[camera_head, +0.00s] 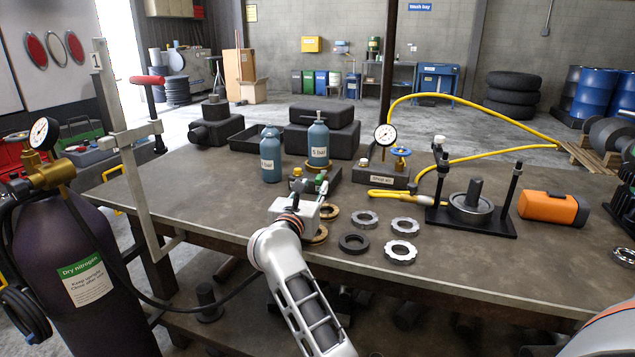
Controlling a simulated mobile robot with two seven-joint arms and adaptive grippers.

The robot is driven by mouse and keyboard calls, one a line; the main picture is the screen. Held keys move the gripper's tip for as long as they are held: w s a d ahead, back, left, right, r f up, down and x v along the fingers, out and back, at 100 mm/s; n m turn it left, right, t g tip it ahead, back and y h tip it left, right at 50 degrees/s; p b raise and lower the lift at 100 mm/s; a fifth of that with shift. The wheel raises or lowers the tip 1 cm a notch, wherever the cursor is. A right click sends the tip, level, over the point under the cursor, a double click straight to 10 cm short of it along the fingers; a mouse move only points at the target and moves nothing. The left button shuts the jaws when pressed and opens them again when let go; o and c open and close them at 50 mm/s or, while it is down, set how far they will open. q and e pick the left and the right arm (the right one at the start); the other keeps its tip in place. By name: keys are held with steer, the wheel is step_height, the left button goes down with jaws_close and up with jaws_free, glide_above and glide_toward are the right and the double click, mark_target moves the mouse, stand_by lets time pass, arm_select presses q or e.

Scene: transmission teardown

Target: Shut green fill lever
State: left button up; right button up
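The fill station is a dark block (331,174) on the bench, with a blue bottle (318,146) labelled 5 bar standing at it. Small green parts show on its near side, one of them the likely green fill lever (320,177). The lever is small and partly covered, so I cannot tell its angle. My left gripper is not in view.
A second blue bottle (270,155) stands just left of the station. A gauge block with a blue handwheel (401,153) and yellow hose is to the right. Several rings (354,243) lie beside my gripper. A dark nitrogen cylinder (75,270) stands left. The bench's left front is clear.

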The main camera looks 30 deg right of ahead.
mark_target(318, 182)
steer(key=shift+x, duration=2.3)
jaws_close()
